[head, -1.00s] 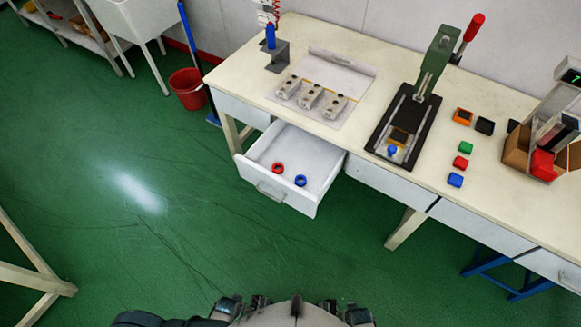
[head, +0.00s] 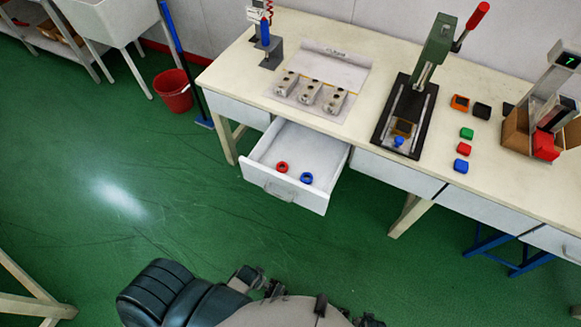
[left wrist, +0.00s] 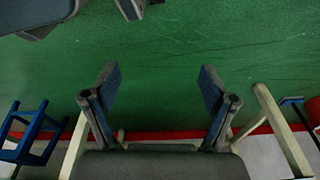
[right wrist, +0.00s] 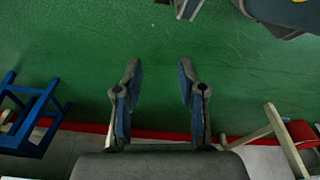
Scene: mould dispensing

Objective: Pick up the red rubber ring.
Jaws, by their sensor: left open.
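The red rubber ring (head: 282,167) lies flat in the open white drawer (head: 262,178) under the workbench. A blue ring (head: 306,178) lies just to its right, apart from it. My left gripper (left wrist: 157,85) is open and empty in the left wrist view, its fingers wide apart over green floor. My right gripper (right wrist: 159,85) is also empty, its fingers apart with a narrower gap. Neither wrist view shows the red ring. Parts of my arms show at the bottom of the head view, well short of the drawer.
The workbench (head: 372,132) carries metal moulds (head: 310,93), a green lever press (head: 436,55) and several small coloured blocks. A red bucket (head: 174,92) and a blue pole stand left of the bench. The green floor (head: 140,215) before the drawer is clear.

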